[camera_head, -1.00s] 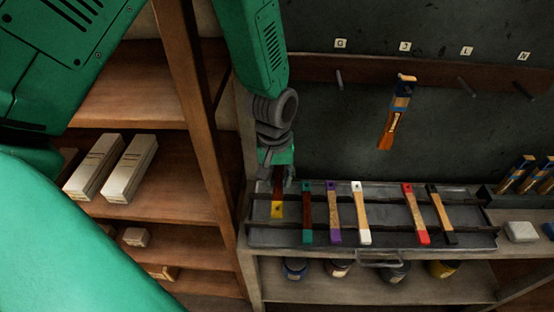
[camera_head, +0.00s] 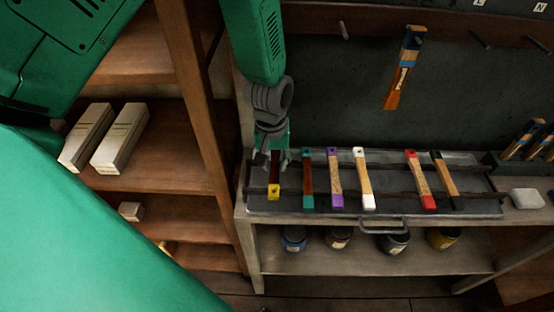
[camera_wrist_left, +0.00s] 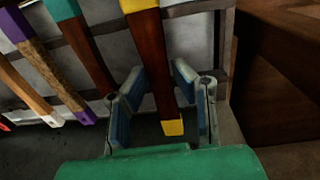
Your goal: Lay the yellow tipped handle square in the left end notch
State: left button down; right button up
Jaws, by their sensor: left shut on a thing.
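The yellow tipped handle (camera_head: 274,191) is dark brown with yellow ends. It is at the left end of the grey tray (camera_head: 388,178), left of the green tipped handle (camera_head: 307,180). My left gripper (camera_head: 272,160) is shut on it from above. In the left wrist view the handle (camera_wrist_left: 150,60) runs between the two blue-padded fingers (camera_wrist_left: 155,100), leaning a little in the picture. The fingers hide part of it in the head view. I cannot tell whether it rests in the left end notch. My right gripper is not in view.
Purple (camera_head: 335,180), white (camera_head: 363,180), red (camera_head: 420,180) and black (camera_head: 447,180) tipped handles lie across the tray's rails. A brush (camera_head: 405,68) hangs on the wall behind. Shelves with pale boxes (camera_head: 120,140) stand at left; jars (camera_head: 393,242) sit below.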

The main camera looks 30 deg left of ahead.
pick_arm(q)
jog(key=shift+w+a+f, duration=0.1)
jog(key=shift+f, duration=0.55)
jog(key=shift+d, duration=0.35)
jog(key=shift+f, duration=0.1)
jog(key=shift+a+f, duration=0.1)
jog(key=shift+a, duration=0.2)
jog(key=shift+d+f+b, duration=0.3)
jog(key=shift+f+b, duration=0.05)
jog(key=shift+f, duration=0.25)
